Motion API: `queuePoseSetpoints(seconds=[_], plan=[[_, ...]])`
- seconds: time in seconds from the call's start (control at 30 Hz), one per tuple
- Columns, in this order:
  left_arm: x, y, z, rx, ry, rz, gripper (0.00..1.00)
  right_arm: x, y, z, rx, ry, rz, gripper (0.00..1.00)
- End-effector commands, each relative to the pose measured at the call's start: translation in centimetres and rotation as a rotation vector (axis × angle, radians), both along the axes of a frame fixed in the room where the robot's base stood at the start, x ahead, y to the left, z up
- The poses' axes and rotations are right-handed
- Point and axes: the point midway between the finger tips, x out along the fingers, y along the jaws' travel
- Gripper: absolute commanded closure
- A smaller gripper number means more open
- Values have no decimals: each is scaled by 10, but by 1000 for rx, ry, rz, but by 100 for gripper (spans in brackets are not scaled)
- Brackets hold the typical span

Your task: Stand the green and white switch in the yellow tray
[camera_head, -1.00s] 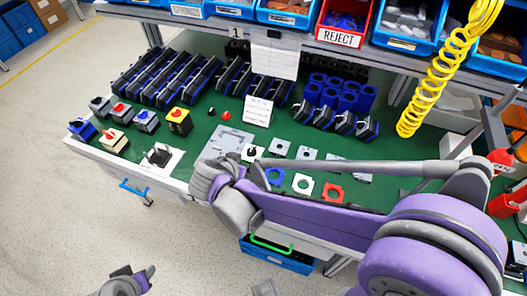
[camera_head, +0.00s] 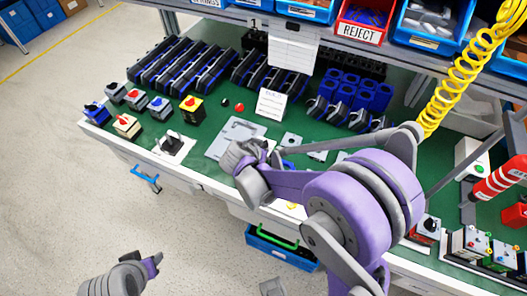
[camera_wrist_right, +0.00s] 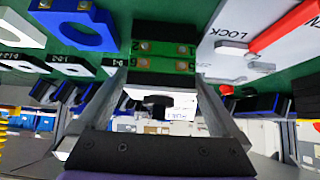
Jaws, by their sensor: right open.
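In the right wrist view the green and white switch (camera_wrist_right: 163,62) stands out in front of my right gripper (camera_wrist_right: 158,84). It has a green body with numbered terminals, a white plate and a black knob (camera_wrist_right: 157,104). The gripper's two fingers lie one on each side of it, open; whether they touch it I cannot tell. In the head view my right gripper (camera_head: 248,160) is over the green bench top beside a grey plate, and the switch is hidden by it. My left gripper (camera_head: 150,264) is low at the left, off the bench, its jaws unclear. I see no yellow tray.
A grey plate (camera_head: 234,137) lies left of my right gripper. Small boxed switches (camera_head: 126,124) and a white-based switch (camera_head: 171,146) stand at the bench's left. Dark rows of parts (camera_head: 175,65) fill the back. A yellow coiled hose (camera_head: 455,95) hangs at right.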

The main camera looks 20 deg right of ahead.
Motion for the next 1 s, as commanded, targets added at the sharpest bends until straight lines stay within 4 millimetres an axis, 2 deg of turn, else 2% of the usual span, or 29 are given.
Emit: queuePoseSetpoints(seconds=[0.2, 0.7, 0.73, 0.77, 1.0], plan=[[0, 0, 0, 0, 0, 0, 55, 0, 0, 0, 0, 0, 0, 0], [0, 0, 0, 0, 0, 0, 55, 0, 0, 0, 0, 0, 0, 90], [0, 0, 0, 0, 0, 0, 55, 0, 0, 0, 0, 0, 0, 90], [0, 0, 0, 0, 0, 0, 55, 0, 0, 0, 0, 0, 0, 100], [0, 0, 1, 0, -1, 0, 55, 0, 0, 7, 0, 0, 0, 100]])
